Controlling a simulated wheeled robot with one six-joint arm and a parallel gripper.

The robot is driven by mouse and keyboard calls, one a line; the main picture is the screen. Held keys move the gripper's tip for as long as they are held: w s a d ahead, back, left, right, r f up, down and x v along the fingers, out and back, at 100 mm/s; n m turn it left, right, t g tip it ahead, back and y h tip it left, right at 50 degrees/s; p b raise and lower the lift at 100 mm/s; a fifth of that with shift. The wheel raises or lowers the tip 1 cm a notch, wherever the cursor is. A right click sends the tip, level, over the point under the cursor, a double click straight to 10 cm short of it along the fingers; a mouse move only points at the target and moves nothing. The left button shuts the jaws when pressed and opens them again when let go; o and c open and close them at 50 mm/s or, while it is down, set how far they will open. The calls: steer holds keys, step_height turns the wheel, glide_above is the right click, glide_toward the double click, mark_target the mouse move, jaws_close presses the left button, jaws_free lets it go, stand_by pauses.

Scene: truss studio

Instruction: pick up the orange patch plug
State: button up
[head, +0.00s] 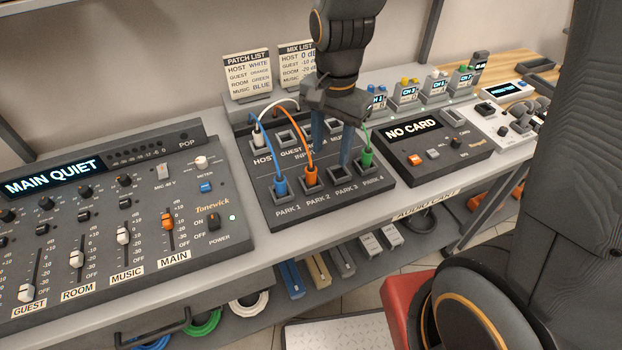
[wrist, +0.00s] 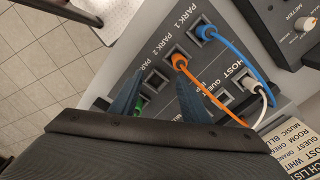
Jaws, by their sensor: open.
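The orange patch plug (head: 310,176) stands upright in the PARK 2 socket of the dark patch panel (head: 262,208), with its orange cable arching up and back. In the wrist view the orange plug (wrist: 180,63) is just beyond the fingertips. My gripper (head: 332,152) hangs over the panel, its blue fingers apart and empty, to the right of the orange plug. In the wrist view my gripper (wrist: 160,76) has its fingers on either side of the PARK 3 area, and its body hides part of the panel.
A blue plug (head: 280,186) stands in PARK 1, a green plug (head: 367,158) in PARK 4, and a white plug (head: 258,138) in HOST. PARK 3 (head: 341,174) looks empty. A mixer (head: 120,220) lies left and a NO CARD unit (head: 435,150) right.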

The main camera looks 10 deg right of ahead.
mark_target(311, 169)
steer(key=a+m, duration=0.1)
steer(key=w+a+m, duration=0.1)
steer(key=a+f+m, duration=0.1)
steer(key=shift+w+a, duration=0.2)
steer(key=shift+a, duration=0.1)
steer(key=shift+a+f, duration=0.1)
steer(key=shift+f, duration=0.1)
steer(key=shift+w+a+f+p, duration=0.1)
steer(key=shift+f+p, duration=0.35)
steer(key=shift+f, duration=1.45)
steer(key=shift+w+f+p, duration=0.1)
steer(key=shift+f+p, duration=0.35)
steer(key=shift+f, duration=1.45)
jaws_close()
steer(key=shift+r, duration=0.1)
